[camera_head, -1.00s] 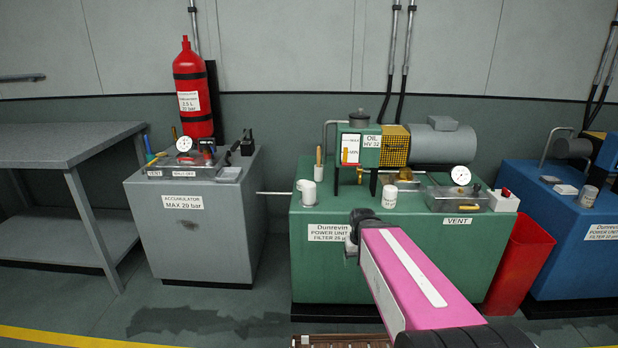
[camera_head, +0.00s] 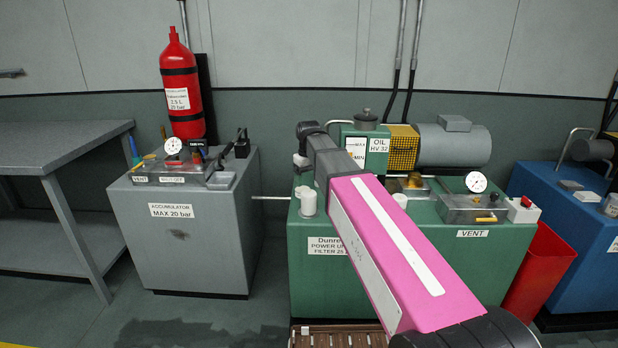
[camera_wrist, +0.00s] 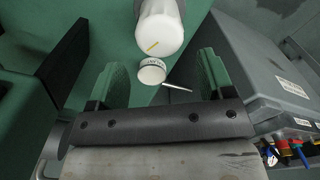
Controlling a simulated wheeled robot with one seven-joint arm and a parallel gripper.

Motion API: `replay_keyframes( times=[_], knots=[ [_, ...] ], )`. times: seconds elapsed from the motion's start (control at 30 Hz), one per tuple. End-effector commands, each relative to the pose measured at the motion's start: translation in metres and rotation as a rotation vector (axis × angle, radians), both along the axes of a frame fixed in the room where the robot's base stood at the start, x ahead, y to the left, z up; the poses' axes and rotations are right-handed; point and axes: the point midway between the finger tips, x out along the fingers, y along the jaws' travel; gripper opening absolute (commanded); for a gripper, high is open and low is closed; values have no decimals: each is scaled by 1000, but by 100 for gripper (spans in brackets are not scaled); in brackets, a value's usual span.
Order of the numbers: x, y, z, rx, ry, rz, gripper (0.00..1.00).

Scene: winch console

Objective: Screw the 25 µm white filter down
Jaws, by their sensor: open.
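A white filter (camera_head: 307,202) stands upright at the left front of the green power unit (camera_head: 305,262) in the head view. A second white cylinder (camera_head: 400,201) is partly hidden behind my arm. In the wrist view, a large white cylinder (camera_wrist: 161,27) with a yellow mark is beyond my gripper (camera_wrist: 162,73). A smaller white round piece (camera_wrist: 152,71) with dark print shows between the green fingers. I cannot tell which cylinder is which across the views. My gripper is open, with nothing held. In the head view, its fingers are not clear above the unit's left side.
The grey accumulator console (camera_head: 180,235) stands left, with a red cylinder (camera_head: 183,90) behind it. A thin rod (camera_head: 270,198) spans to the green unit. A motor (camera_head: 455,145), gauge (camera_head: 476,182) and red bin (camera_head: 537,268) are right. A grey table (camera_head: 60,150) is far left.

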Motion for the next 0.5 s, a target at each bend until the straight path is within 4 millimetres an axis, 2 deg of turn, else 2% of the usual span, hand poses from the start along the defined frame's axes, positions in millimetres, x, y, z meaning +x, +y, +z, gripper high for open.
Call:
replay_keyframes(
  times=[0.27,0.5],
  knots=[
    [-1,-1,-16,0,1,-1,74],
    [-1,-1,-39,0,1,-2,74]
  ],
)
